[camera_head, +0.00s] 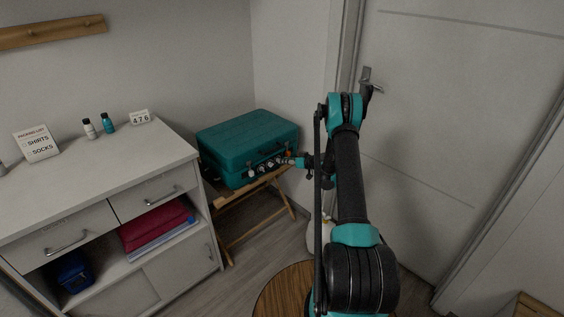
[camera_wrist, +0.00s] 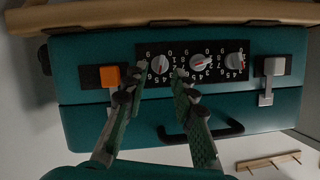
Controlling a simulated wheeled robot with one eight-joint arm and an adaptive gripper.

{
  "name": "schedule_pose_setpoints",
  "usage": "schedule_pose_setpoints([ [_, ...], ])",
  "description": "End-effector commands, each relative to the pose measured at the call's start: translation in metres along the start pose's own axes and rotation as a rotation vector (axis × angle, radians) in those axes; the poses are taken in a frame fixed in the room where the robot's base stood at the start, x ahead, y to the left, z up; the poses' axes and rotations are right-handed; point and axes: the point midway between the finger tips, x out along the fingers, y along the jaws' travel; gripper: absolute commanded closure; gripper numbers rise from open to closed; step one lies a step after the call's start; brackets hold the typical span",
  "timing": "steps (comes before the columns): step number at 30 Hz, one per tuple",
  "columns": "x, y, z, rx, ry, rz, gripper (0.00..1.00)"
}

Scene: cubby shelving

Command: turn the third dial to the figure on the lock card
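The lock card (camera_head: 141,117) stands on the cabinet top and reads 476. The teal suitcase (camera_head: 248,135) lies on a wooden folding stand. Its front has a black dial panel with three pale knobs ringed by figures. The wrist view shows the case (camera_wrist: 80,70) upside down. My gripper (camera_wrist: 162,69) is open, one finger on each side of the dial nearest the orange latch, the third dial (camera_wrist: 160,64). I cannot tell whether the fingers touch it. The middle dial (camera_wrist: 198,62) and first dial (camera_wrist: 233,61) are right of the fingers. The third dial's setting is unclear.
An orange latch (camera_wrist: 110,76) and a pale latch (camera_wrist: 270,72) flank the panel, with a dark handle (camera_wrist: 228,128) beside it. The cabinet (camera_head: 100,180) holds a packing list (camera_head: 37,143), two small bottles (camera_head: 108,123) and folded cloth (camera_head: 155,225). A door (camera_head: 460,130) stands at right.

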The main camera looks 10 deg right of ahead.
Motion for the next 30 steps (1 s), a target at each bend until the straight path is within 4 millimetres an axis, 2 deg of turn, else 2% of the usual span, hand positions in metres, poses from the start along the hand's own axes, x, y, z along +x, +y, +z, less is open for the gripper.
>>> schedule_pose_setpoints([
  [6, 0.023, 0.000, 0.000, -0.001, 0.000, 0.000, 0.73],
  [17, 0.027, 0.001, 0.000, 0.000, 0.000, 0.001, 0.73],
  [24, 0.027, 0.000, 0.000, 0.000, 0.000, 0.001, 1.00],
  [30, 0.027, 0.001, 0.000, 0.006, 0.000, -0.002, 1.00],
])
